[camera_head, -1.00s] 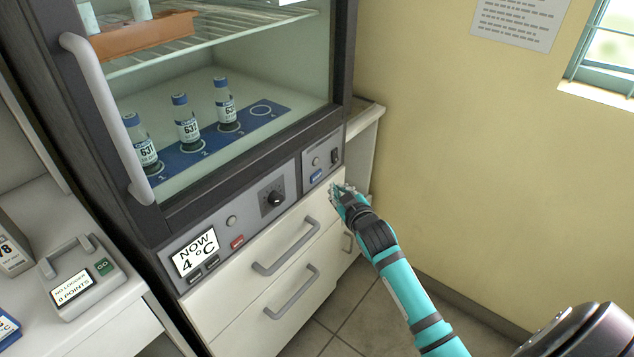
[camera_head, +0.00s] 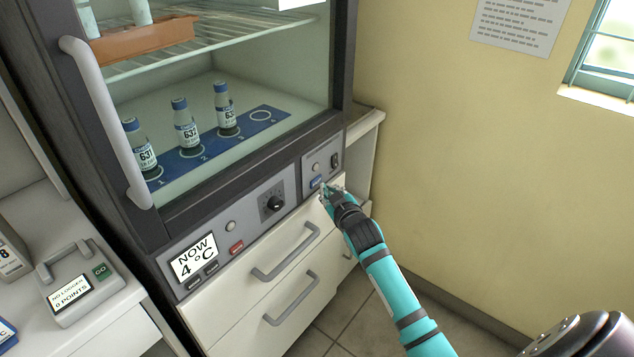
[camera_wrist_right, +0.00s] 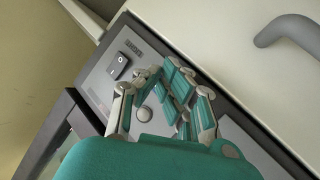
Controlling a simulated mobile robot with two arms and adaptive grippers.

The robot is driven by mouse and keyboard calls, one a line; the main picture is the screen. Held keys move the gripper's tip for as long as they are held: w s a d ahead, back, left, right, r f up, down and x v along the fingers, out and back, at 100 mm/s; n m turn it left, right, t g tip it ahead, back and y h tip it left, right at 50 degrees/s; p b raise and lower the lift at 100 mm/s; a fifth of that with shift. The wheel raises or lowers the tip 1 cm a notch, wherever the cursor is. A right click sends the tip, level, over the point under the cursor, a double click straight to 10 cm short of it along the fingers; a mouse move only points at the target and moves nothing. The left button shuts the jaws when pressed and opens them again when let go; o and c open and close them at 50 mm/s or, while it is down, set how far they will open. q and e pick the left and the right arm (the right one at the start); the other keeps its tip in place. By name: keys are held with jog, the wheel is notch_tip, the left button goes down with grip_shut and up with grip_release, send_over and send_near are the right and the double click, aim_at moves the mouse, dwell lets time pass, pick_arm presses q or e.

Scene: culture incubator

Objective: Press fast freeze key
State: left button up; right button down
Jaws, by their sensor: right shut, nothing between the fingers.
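A small blue key (camera_head: 316,182) sits on the right-hand grey panel (camera_head: 310,169) under the incubator's glass door; its label is too small to read. My right gripper (camera_head: 326,191) is shut and empty, its fingertips right beside the key's lower right edge. I cannot tell whether they touch it. In the right wrist view the fingers (camera_wrist_right: 150,82) lie over the panel (camera_wrist_right: 98,78) and I cannot make out the blue key there. A round light button (camera_wrist_right: 144,113) shows between the fingers. My left gripper is not in view.
A black rocker switch (camera_head: 335,160) sits on the same panel. A dial (camera_head: 273,201), a red key (camera_head: 237,247) and a display reading 4 °C (camera_head: 194,257) are further left. Drawer handles (camera_head: 286,252) stick out below. The floor on the right is clear.

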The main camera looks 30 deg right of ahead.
dwell(0.8)
jog(key=shift+w+a, duration=0.2)
jog(key=shift+w, duration=0.2)
jog(key=shift+w+a, duration=0.1)
jog(key=shift+w, duration=0.2)
dwell(0.6)
jog(key=shift+s+r+p, duration=0.1)
jog(key=shift+p, duration=0.25)
jog(key=shift+s+p, duration=0.35)
jog(key=shift+p, duration=0.05)
jog(key=shift+s+d, duration=0.25)
jog(key=shift+d, duration=0.05)
